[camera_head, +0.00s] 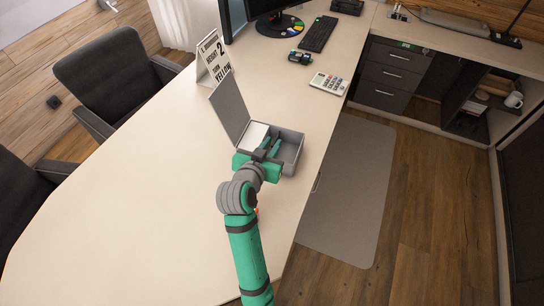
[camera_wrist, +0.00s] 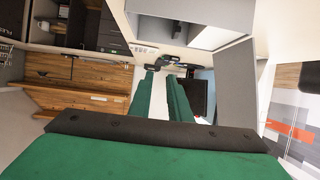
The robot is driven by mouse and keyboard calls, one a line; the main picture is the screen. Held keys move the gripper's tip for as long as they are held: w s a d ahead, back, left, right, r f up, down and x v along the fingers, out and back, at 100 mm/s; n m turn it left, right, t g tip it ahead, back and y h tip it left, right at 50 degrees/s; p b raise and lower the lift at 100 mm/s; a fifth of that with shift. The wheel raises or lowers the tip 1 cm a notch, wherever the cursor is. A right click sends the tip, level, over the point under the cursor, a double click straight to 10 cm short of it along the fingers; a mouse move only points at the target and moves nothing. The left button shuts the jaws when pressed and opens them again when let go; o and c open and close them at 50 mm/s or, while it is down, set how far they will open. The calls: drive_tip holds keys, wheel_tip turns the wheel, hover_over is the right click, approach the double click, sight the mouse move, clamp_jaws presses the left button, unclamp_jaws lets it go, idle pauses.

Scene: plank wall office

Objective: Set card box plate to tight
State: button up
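The grey card box (camera_head: 292,153) stands on the desk with its lid (camera_head: 229,107) raised on the left. White cards (camera_head: 254,134) lie in its left part. The box (camera_wrist: 190,32) also shows at the top of the wrist view, with a grey panel (camera_wrist: 236,80) that looks like the lid. My green gripper (camera_head: 269,145) is over the box's near part, its fingers reaching over or into it. In the wrist view the two fingers (camera_wrist: 162,78) are apart with nothing seen between them. I cannot make out the plate; my gripper hides part of the box interior.
A folding sign (camera_head: 213,58) with text stands behind the lid. A calculator (camera_head: 328,83), a keyboard (camera_head: 318,34) and a monitor base (camera_head: 279,25) are farther back. The desk (camera_head: 150,190) left of the box is clear. Dark chairs (camera_head: 112,80) stand along its left side.

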drive_tip(key=s+r, duration=0.3)
drive_tip(key=s, duration=0.3)
drive_tip(key=shift+s+a, duration=0.15)
drive_tip(key=shift+s, duration=0.25)
